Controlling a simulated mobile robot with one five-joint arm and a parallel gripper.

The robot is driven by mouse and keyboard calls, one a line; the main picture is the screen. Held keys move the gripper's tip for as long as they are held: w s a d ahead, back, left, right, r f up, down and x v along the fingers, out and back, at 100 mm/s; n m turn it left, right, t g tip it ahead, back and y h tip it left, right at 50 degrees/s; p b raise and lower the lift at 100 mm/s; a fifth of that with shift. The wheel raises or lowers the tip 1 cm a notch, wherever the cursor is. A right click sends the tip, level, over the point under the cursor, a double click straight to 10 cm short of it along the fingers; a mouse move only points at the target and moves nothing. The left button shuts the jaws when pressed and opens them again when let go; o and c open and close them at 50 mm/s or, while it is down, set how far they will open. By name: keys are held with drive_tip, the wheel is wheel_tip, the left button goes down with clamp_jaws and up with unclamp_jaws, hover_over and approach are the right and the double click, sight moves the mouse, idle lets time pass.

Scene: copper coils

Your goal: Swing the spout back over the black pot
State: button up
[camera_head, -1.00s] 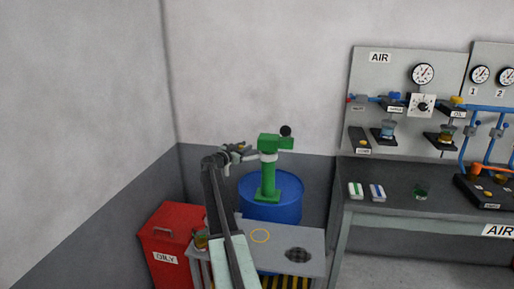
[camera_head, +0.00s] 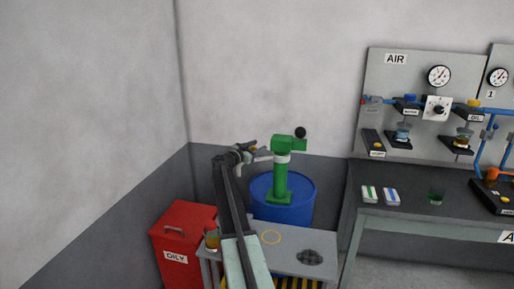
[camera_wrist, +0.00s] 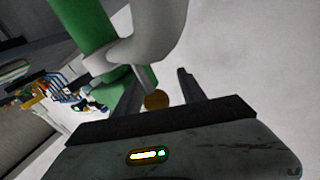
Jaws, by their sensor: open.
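The green pump (camera_head: 281,176) stands upright on the blue drum (camera_head: 296,214). Its pale grey spout (camera_head: 262,157) comes off a light collar and points left towards my gripper (camera_head: 247,151). I cannot tell whether either finger touches the spout. I cannot make out a black pot for certain in either view.
A red bin (camera_head: 180,238) stands left, a workbench (camera_head: 410,207) right.

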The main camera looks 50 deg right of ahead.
drive_tip(key=shift+a, duration=0.1)
drive_tip(key=a, duration=0.7)
drive_tip(key=shift+a, duration=0.3)
drive_tip(key=shift+s, duration=0.1)
